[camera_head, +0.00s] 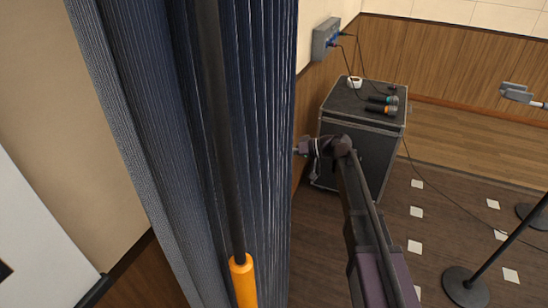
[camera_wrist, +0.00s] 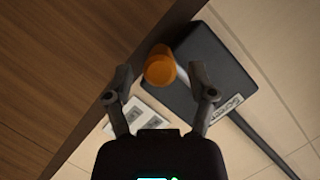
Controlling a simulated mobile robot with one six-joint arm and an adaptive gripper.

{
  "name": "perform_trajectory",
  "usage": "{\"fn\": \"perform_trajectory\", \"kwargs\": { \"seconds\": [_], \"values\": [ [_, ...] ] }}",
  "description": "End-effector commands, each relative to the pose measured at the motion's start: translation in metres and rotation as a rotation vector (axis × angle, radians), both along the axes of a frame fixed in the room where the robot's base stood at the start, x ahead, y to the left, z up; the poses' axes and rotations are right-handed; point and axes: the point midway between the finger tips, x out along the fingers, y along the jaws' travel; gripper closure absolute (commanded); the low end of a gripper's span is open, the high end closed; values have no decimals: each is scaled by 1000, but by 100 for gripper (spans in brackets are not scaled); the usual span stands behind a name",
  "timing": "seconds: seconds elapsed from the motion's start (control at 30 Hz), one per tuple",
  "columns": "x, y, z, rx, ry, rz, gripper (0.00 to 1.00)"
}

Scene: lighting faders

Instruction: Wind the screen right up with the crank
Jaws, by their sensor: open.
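The crank's orange knob (camera_wrist: 160,68) shows in the wrist view, on a short pale arm in front of a black box (camera_wrist: 205,75) on the wall. The box has a label, partly readable as "SCREEN". My gripper (camera_wrist: 160,74) is open, and the knob appears between its fingertips with a gap on each side. I cannot tell how deep the knob sits between the fingers. In the head view the dark curtain hides my fingers and the crank. A white panel with a black bottom edge, seemingly the screen (camera_head: 38,235), shows at lower left.
The blue curtain (camera_head: 160,150) fills the left middle, with a dark rod and orange grip (camera_head: 243,282) before it. A black case (camera_head: 350,135) with microphones stands behind my arm. Stand bases are at lower right.

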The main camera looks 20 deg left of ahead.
Motion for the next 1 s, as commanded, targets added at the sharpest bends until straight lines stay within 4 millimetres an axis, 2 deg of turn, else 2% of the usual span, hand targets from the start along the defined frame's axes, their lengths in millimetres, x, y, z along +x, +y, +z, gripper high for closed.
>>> {"fn": "perform_trajectory", "kwargs": {
  "seconds": [0.1, 0.3, 0.67, 0.9, 1.0],
  "values": [
    [-3, 14, -5, -1, -1, 2, 28],
    [-5, 25, -7, -1, -1, 1, 28],
    [-6, 27, -7, 0, -1, 2, 28],
    [-6, 27, -7, 0, -1, 2, 100],
    [-6, 27, -7, 0, -1, 2, 100]
  ]
}}
